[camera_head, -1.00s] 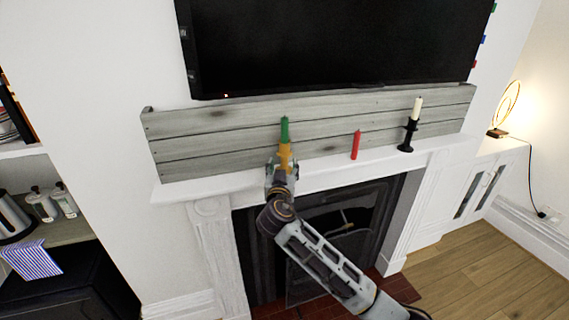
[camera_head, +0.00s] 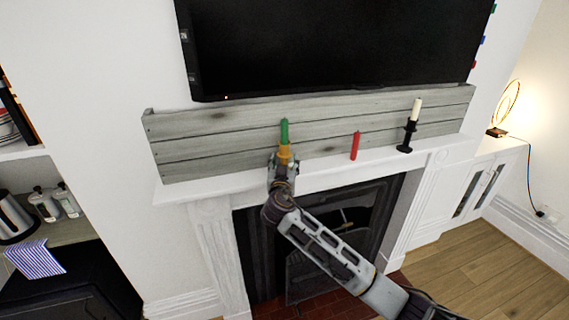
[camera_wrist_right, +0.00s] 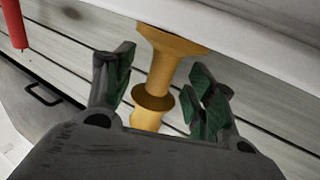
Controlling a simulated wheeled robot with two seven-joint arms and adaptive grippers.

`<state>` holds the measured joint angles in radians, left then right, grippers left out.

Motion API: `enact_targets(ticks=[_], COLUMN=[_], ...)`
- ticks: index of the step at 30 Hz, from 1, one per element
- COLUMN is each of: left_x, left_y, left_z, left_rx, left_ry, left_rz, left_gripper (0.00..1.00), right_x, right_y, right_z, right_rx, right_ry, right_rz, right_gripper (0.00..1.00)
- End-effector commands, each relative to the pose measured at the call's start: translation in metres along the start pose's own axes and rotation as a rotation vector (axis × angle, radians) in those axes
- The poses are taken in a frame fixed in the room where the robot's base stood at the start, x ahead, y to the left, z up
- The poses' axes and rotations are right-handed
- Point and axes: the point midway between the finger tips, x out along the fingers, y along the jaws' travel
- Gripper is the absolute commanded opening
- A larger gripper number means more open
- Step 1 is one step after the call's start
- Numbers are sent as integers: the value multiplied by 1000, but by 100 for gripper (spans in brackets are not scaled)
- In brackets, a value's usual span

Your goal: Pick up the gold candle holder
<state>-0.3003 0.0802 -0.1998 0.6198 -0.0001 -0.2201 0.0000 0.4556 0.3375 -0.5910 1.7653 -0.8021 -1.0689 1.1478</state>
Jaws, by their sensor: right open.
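The gold candle holder (camera_head: 284,152) stands on the white mantel with a green candle (camera_head: 284,131) in its top. My right gripper (camera_head: 283,162) is at the holder, in front of it, and hides its lower part in the head view. In the right wrist view the gold candle holder (camera_wrist_right: 160,82) runs between the two open fingers of my right gripper (camera_wrist_right: 160,95). There is a gap between the holder and each finger. The wrist picture is upside down, with the holder's base at the top on the mantel. My left gripper is not in view.
A red candle (camera_head: 355,145) and a black holder with a white candle (camera_head: 407,136) stand to the right on the mantel (camera_head: 335,172). Grey boards (camera_head: 200,138) back the mantel, with a television (camera_head: 335,45) above.

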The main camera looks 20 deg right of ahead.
Motion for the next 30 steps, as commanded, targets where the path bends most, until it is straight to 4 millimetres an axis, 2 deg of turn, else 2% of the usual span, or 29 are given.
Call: enact_targets(ticks=[6, 22, 30], left_x=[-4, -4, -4], left_y=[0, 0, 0], left_z=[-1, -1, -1], left_rx=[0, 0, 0], left_ry=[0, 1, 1], left_rz=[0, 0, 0], left_gripper=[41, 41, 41], right_x=[14, 15, 15], right_y=[0, 0, 0], right_z=[-1, 0, 0], right_rx=[0, 0, 0], right_ry=[1, 0, 0], right_rz=[0, 0, 0], right_gripper=[56, 56, 21])
